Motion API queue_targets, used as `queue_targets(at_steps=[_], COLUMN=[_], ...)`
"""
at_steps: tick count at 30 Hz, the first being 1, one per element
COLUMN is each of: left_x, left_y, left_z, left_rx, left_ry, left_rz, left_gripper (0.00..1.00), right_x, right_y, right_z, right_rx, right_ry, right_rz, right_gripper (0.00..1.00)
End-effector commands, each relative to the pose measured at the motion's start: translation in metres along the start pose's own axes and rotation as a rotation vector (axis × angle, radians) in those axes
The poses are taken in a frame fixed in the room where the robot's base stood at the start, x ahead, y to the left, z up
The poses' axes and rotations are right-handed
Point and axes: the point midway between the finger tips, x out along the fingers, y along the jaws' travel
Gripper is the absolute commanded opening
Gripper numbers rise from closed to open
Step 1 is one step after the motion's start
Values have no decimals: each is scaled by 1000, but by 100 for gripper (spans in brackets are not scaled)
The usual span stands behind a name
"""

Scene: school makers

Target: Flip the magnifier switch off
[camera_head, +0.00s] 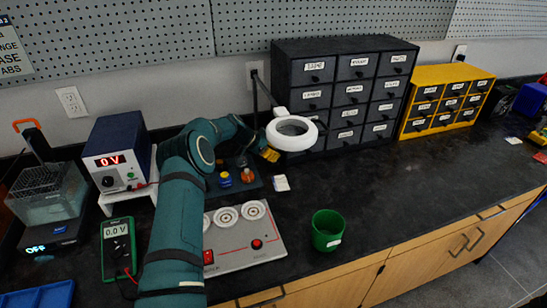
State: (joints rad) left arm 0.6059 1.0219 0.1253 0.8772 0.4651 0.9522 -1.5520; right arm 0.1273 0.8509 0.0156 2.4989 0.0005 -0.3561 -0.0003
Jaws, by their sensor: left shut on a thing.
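The magnifier (292,149) is a white ring lamp on a thin dark arm, in front of the dark drawer cabinet. My left arm comes in from the lower left and bends right at the elbow. My left gripper (270,154), with yellow fingertips, is at the lower left edge of the magnifier's ring and is shut on it. The exact contact is small and partly hidden. I cannot make out the switch or its position. My right gripper is not in view.
The dark drawer cabinet (346,113) and yellow cabinet (429,122) stand at the back. A grey panel (230,259) with white dials and a green cup (327,230) stand in front. A power supply (117,150) and green multimeter (118,246) are left. The right counter is mostly clear.

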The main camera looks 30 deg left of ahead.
Motion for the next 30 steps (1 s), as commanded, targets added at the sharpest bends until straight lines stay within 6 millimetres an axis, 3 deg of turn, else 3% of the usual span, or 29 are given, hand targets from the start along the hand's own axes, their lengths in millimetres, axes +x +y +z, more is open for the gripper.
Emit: queue_targets(at_steps=[6,20,23,30], left_x=[0,-6,-17,-64], left_y=[-7,-8,-8,-8], left_z=[0,-2,-2,-2], left_rx=[1,1,1,1], left_ry=[0,0,0,0], left_rz=[0,-2,-3,-4], left_gripper=[0,0,0,0], right_x=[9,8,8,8], right_y=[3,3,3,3], right_z=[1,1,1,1], right_rx=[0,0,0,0], right_ry=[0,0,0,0], right_rz=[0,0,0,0], right_gripper=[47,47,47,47])
